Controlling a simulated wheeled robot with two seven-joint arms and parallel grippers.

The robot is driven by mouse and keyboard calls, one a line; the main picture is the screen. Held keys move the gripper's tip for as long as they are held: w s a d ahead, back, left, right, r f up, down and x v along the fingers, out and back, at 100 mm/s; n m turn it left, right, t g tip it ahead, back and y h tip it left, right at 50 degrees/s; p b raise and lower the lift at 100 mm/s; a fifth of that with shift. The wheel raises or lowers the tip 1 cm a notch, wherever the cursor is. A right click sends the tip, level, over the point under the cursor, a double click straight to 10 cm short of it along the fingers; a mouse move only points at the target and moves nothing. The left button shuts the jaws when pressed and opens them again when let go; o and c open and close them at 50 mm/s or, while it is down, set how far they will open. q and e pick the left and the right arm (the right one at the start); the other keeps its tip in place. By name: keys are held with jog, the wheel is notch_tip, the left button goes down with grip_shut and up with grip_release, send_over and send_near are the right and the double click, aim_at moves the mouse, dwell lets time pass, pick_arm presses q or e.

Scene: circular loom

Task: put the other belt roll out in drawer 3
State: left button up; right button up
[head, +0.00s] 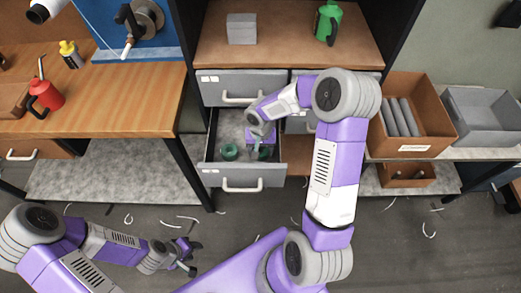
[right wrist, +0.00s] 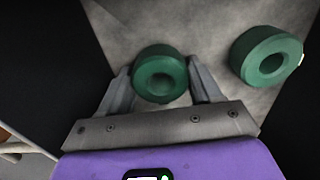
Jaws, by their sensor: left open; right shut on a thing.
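An open grey drawer (head: 243,171) holds two green belt rolls. My right gripper (head: 259,146) reaches down into the drawer. In the right wrist view its fingers (right wrist: 161,78) are shut on one green belt roll (right wrist: 160,74), one finger on each side. The other green belt roll (right wrist: 267,56) lies apart from it on the drawer floor; in the head view this one (head: 229,152) is at the left. The held roll is partly hidden by the gripper in the head view. My left gripper (head: 188,257) is open and empty, low over the floor at the left.
A closed drawer (head: 240,88) is above the open one. A grey block (head: 241,29) and a green can (head: 327,22) stand on the cabinet top. A brown bin (head: 420,90) with grey rolls and a grey bin (head: 484,116) are at the right. White scraps litter the floor.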

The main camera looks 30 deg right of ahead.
aim_at(261, 150)
jog(key=shift+f, duration=0.15)
jog(key=o, duration=1.1)
jog(key=shift+r, duration=0.35)
notch_tip(261, 150, up, 12)
jog(key=p, duration=0.3)
jog(key=shift+f+p, duration=0.15)
jog(key=shift+p, duration=0.2)
